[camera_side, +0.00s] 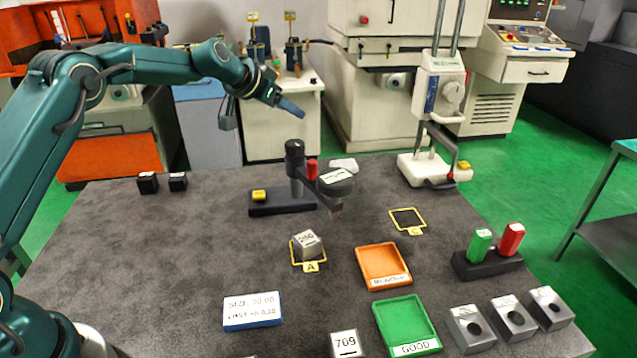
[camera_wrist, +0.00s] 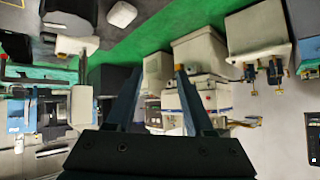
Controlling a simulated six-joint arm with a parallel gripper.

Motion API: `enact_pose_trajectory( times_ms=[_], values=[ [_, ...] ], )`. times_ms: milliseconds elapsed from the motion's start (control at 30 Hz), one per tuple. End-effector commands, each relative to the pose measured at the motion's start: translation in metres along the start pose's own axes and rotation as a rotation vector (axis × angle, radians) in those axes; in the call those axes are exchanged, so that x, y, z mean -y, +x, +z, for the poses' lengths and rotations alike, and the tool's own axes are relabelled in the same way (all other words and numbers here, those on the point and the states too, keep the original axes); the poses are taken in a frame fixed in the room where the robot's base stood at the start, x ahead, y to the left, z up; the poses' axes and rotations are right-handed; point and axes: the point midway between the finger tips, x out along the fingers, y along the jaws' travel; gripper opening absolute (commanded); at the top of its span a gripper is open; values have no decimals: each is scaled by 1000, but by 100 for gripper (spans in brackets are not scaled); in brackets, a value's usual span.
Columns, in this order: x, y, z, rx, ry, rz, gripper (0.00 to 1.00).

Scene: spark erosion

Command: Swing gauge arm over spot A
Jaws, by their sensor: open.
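The gauge stands on the table in the side view, with a black base (camera_side: 283,203), an upright post (camera_side: 295,165) and an arm with a dark round dial head (camera_side: 337,181). The arm reaches right from the post, and its tip hangs right of and behind spot A. Spot A (camera_side: 311,267) is a yellow-outlined square with a grey metal block (camera_side: 306,243) on it. A red handle (camera_side: 312,169) shows beside the post. My gripper (camera_side: 291,108) is high above and behind the gauge, touching nothing. The wrist view shows its fingers (camera_wrist: 156,85) apart and empty.
A second yellow-outlined square (camera_side: 407,219) is bare. Orange (camera_side: 383,263) and green (camera_side: 407,325) trays lie in front, with a sign (camera_side: 252,310) at left. A white stand (camera_side: 430,170) is at back right. The table's left side is mostly clear.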

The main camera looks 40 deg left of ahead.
Motion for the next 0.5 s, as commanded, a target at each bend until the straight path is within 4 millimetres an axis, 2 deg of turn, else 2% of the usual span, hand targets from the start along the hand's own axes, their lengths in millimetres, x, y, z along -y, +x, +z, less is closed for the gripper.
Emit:
enact_pose_trajectory(
  times_ms=[100,233,267,367,500],
  values=[
    [17,-3,-15,-131,-97,-143,53],
    [27,-17,-38,-324,-189,-241,53],
    [26,-17,-37,-355,-187,-254,53],
    [15,-4,-18,-417,-87,-280,53],
    [-16,-2,0,-542,34,-252,53]
  ],
)
